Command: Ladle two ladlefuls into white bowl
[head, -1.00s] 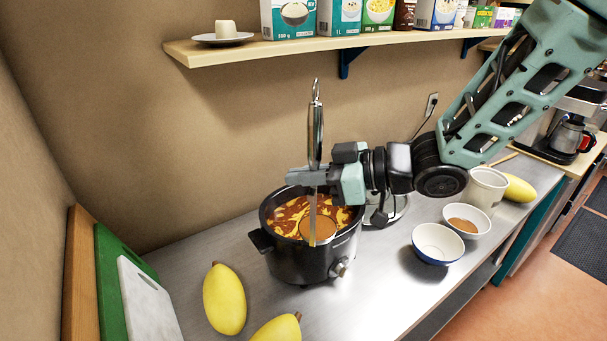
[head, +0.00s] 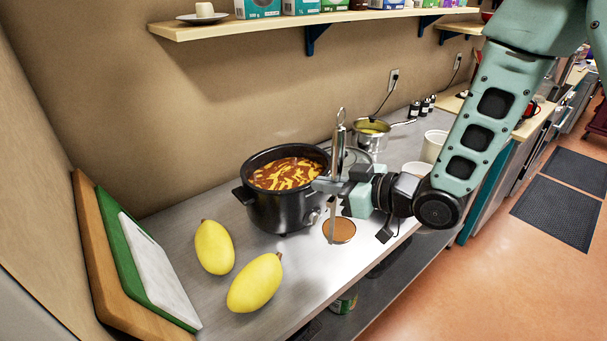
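My gripper (head: 328,186) is shut on the upright handle of a metal ladle (head: 341,125). The ladle's cup hangs to the right of and in front of the pot, over the counter, and holds orange-brown soup (head: 340,231). The black pot (head: 284,212) stands on the counter with red-brown soup with yellow streaks (head: 288,173) in it. The white bowl with the blue outside is not visible; my wrist and arm cover that part of the counter. A white rim (head: 418,168) shows behind my wrist, but I cannot tell which bowl it belongs to.
Two yellow squashes (head: 214,247) lie left of the pot, near cutting boards (head: 150,268). Behind my gripper are a saucepan (head: 371,136) and a white canister (head: 433,146). A shelf (head: 300,24) runs above. The counter's front edge is close to the ladle.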

